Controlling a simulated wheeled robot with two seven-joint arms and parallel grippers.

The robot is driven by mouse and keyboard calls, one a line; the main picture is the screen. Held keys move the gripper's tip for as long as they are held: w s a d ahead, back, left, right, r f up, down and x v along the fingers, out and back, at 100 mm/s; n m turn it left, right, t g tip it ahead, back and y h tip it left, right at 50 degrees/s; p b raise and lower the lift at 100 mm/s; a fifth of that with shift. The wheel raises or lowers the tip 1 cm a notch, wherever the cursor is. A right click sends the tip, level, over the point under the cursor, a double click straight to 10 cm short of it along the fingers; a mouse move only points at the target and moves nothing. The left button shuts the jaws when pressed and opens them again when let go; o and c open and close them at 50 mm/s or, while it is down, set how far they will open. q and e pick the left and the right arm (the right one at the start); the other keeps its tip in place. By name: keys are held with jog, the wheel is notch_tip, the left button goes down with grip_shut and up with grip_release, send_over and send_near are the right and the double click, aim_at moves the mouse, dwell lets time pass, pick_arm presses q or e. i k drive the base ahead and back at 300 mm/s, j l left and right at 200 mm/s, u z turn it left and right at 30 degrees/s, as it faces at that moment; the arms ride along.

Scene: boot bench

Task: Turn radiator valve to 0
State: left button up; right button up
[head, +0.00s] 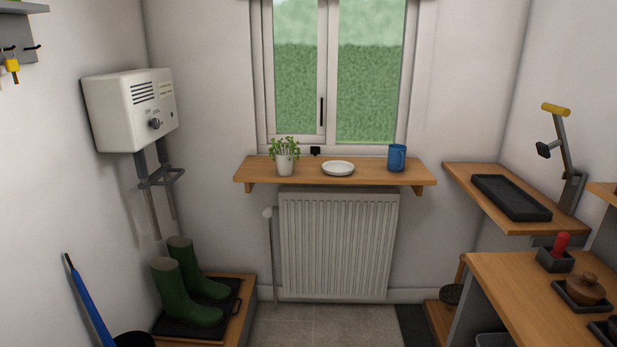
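A white ribbed radiator (338,245) is fixed to the far wall under the window shelf. A small, pale, rounded radiator valve (268,212) sits at its upper left, on top of a thin vertical pipe (272,260). The valve is too small in this view to read any number or mark, so its setting cannot be told. Neither of my grippers shows in the head view.
A wooden shelf (370,177) above the radiator holds a potted plant (286,165), a white dish (338,168) and a blue mug (397,158). Green boots (184,290) stand on a low bench at left. A wooden counter (500,275) fills the right. The middle floor (330,325) is clear.

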aim_at(268, 210)
jog(key=i+z, duration=0.1)
jog(key=i, duration=0.45)
jog(key=i+j+z, duration=0.15)
jog(key=i, duration=0.35)
jog(key=i+j+z, duration=0.1)
jog(key=i, duration=0.45)
jog(key=i+j+z, duration=0.1)
jog(key=i, duration=0.4)
jog(key=j, duration=0.1)
